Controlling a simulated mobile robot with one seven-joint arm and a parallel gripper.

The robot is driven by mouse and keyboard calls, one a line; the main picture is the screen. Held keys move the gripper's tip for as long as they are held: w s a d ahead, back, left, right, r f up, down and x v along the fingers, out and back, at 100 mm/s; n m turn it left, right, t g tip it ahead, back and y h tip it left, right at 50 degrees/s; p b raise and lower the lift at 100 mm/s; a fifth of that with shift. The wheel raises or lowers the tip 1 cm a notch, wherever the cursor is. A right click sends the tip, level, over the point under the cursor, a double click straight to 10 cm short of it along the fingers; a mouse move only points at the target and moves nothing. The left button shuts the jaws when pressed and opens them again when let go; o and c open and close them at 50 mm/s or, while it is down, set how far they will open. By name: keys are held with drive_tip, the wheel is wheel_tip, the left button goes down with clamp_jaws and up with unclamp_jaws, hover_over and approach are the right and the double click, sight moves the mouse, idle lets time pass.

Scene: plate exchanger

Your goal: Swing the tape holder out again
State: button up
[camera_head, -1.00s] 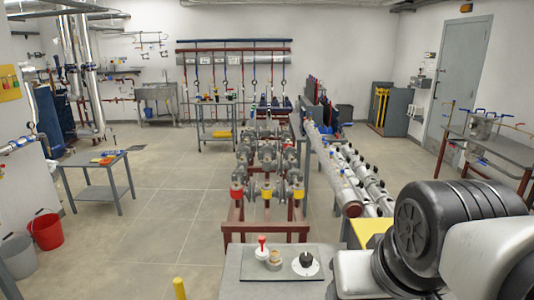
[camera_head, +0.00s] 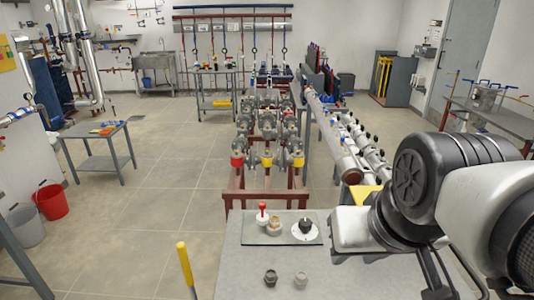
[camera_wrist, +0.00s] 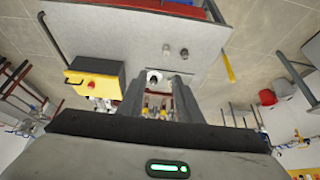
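I cannot make out a tape holder for certain in either view. On the near grey bench (camera_head: 340,275), a flat dark plate (camera_head: 255,236) bears a red-and-white bottle (camera_head: 262,215), a small tan round piece (camera_head: 274,225) and a white disc with a black top (camera_head: 305,228). A white-and-dark round piece, perhaps that disc, shows between my fingers in the wrist view (camera_wrist: 153,77). My gripper (camera_wrist: 159,80) is open, its two dark fingers apart with nothing visibly held. In the head view only my arm shows, at the right; the gripper is out of that picture.
Two small metal fittings (camera_head: 270,277) stand at the bench's front. A yellow-topped post (camera_head: 185,258) rises left of the bench. A yellow box with a red button (camera_wrist: 91,85) is at the left in the wrist view. A pipe-and-valve rack (camera_head: 268,180) stands behind the bench.

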drive_tip(key=shift+y, duration=0.4)
drive_tip(key=w, duration=0.1)
drive_tip(key=w+b, duration=0.1)
drive_tip(key=w+a, duration=0.1)
drive_tip(key=shift+w+f+b, duration=0.35)
drive_tip(key=shift+w+f, duration=0.05)
drive_tip(key=c, duration=0.7)
drive_tip(key=shift+m+y, duration=0.3)
drive_tip(key=shift+y, duration=0.6)
drive_tip(key=w+a+f+b, duration=0.1)
drive_tip(key=w, duration=0.3)
drive_tip(key=w+a+f+b, duration=0.1)
drive_tip(key=w+b, duration=0.1)
drive_tip(key=w, duration=0.3)
drive_tip(key=w+a+f+b, duration=0.1)
drive_tip(key=w+f, duration=0.1)
drive_tip(key=w, duration=0.3)
drive_tip(key=shift+w+b, duration=0.25)
drive_tip(key=shift+b, duration=0.05)
clamp_jaws()
drive_tip(key=w+f+y+b, duration=0.1)
drive_tip(key=w+f+b, duration=0.1)
drive_tip(key=w+f, duration=0.4)
drive_tip(key=w+f+m+b, duration=0.1)
drive_tip(key=w+f, duration=0.5)
drive_tip(key=w, duration=0.6)
drive_tip(key=shift+w+a+y+b, duration=0.15)
drive_tip(key=shift+a+y+b, duration=0.2)
drive_tip(key=shift+b, duration=0.55)
drive_tip(key=shift+d, duration=0.1)
